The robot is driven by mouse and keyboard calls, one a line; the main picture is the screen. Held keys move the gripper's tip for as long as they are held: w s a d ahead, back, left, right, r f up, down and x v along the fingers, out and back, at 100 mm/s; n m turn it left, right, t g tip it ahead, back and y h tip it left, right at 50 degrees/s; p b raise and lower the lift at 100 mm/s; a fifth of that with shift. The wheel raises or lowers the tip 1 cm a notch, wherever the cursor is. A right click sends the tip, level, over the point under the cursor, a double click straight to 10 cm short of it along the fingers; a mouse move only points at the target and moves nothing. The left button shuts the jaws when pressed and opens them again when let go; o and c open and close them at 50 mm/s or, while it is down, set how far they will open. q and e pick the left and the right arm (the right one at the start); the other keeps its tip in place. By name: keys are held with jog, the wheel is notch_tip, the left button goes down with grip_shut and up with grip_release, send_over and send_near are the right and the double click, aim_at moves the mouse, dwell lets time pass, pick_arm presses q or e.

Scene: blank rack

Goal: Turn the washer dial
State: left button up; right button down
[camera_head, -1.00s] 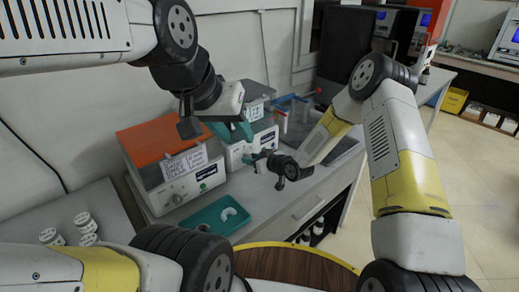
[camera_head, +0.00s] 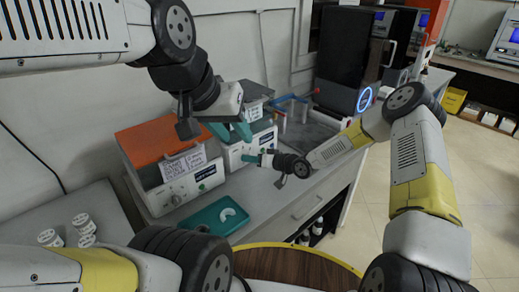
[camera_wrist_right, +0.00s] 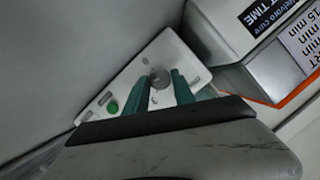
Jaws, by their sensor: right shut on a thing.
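The washer (camera_head: 233,158) is the white box with a front panel, right of the orange-lidded box. Its grey round dial (camera_wrist_right: 160,78) shows in the right wrist view, with a green button (camera_wrist_right: 112,107) beside it. My right gripper (camera_head: 252,159) is at the washer's front panel. In the wrist view its teal fingers (camera_wrist_right: 162,92) stand on either side of the dial and are shut on it. The dial is hidden in the head view.
The orange-lidded box (camera_head: 158,138) with a paper label stands left of the washer. A teal tray (camera_head: 205,220) with a white curved piece lies in front. Several white jars (camera_head: 82,222) stand at left. A black machine (camera_head: 345,60) with a blue-lit ring stands behind right.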

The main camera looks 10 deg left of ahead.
jog(key=c, duration=1.1)
grip_release()
jog(key=shift+o, duration=0.2)
jog(key=v, duration=0.7)
jog(key=shift+s+d+r, duration=0.1)
jog(key=shift+s+d, duration=0.1)
jog(key=shift+d, duration=0.1)
